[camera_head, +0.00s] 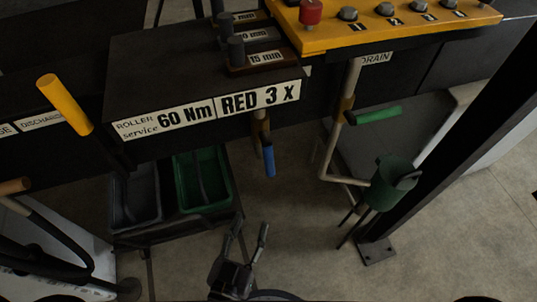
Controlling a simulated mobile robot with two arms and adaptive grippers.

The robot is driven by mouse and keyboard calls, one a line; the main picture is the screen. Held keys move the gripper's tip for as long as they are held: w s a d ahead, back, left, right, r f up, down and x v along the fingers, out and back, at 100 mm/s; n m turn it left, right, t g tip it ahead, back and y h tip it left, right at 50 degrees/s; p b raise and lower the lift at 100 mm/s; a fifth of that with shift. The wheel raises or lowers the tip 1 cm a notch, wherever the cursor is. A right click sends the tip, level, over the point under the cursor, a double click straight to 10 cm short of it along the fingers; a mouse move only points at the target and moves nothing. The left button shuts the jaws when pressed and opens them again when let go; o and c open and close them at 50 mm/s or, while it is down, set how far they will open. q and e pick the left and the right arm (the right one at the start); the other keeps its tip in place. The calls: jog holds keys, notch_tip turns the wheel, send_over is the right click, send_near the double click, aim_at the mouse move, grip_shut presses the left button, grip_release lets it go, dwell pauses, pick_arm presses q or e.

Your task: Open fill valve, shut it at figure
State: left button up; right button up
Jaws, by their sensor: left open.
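No label reading "fill" can be made out, so I cannot tell for certain which handle is the fill valve. A blue lever handle (268,161) hangs straight down below the dark cabinet's front edge. A green lever handle (378,115) sticks out to the right on a pipe near the "DRAIN" label (376,58). A large yellow handle (65,104) stands tilted at the left, near a partly cut-off "DISCHARGE" label (42,121). My left gripper (250,230) is at the bottom centre, fingers apart and empty, well below the blue handle. My right gripper is not in view.
The dark cabinet (150,65) bears "ROLLER service 60 Nm" and "RED 3 X" plates. A yellow panel (400,28) has a red button and several knobs. Grey (135,199) and green bins (203,180) sit below. A green funnel (391,184) and dark post (455,125) stand right.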

aim_at(267, 165)
pick_arm(q)
jog(key=shift+t, duration=0.4)
jog(key=r+p+x, duration=0.1)
jog(key=x, duration=0.5)
jog(key=p+x, duration=0.1)
jog(key=x, duration=0.4)
jog(key=r+p+x, duration=0.1)
jog(key=x, duration=0.5)
jog(key=shift+w+a+r, duration=0.1)
jog(key=shift+w+r, duration=0.25)
jog(key=shift+c, duration=0.2)
grip_shut()
